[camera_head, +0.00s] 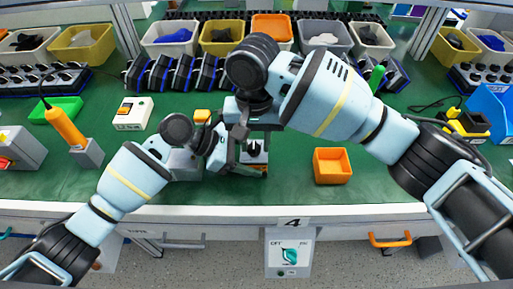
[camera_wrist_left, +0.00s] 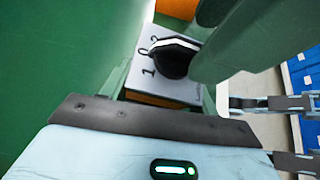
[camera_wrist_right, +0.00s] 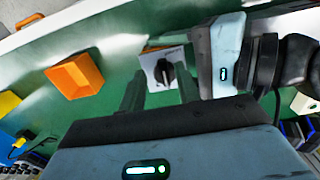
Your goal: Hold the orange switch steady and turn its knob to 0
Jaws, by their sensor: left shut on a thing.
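The orange switch (camera_head: 255,158) stands near the table's front edge, with a light grey top face and an orange lower body. In the left wrist view its black knob (camera_wrist_left: 172,58) has a white pointer line, with marks 1, 0 and 2 beside it; I cannot tell exactly which mark it points at. My left gripper (camera_head: 238,156) is shut on the switch body from the side. My right gripper (camera_wrist_right: 160,92) is open above the switch, the knob showing beyond and between its fingertips. In the head view my right gripper partly hides the switch.
An empty orange bin (camera_head: 333,166) stands right of the switch. A white button box (camera_head: 131,114) and an orange-handled tool (camera_head: 65,126) are at the left. Several parts bins line the back. Green table surface is clear around the orange bin.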

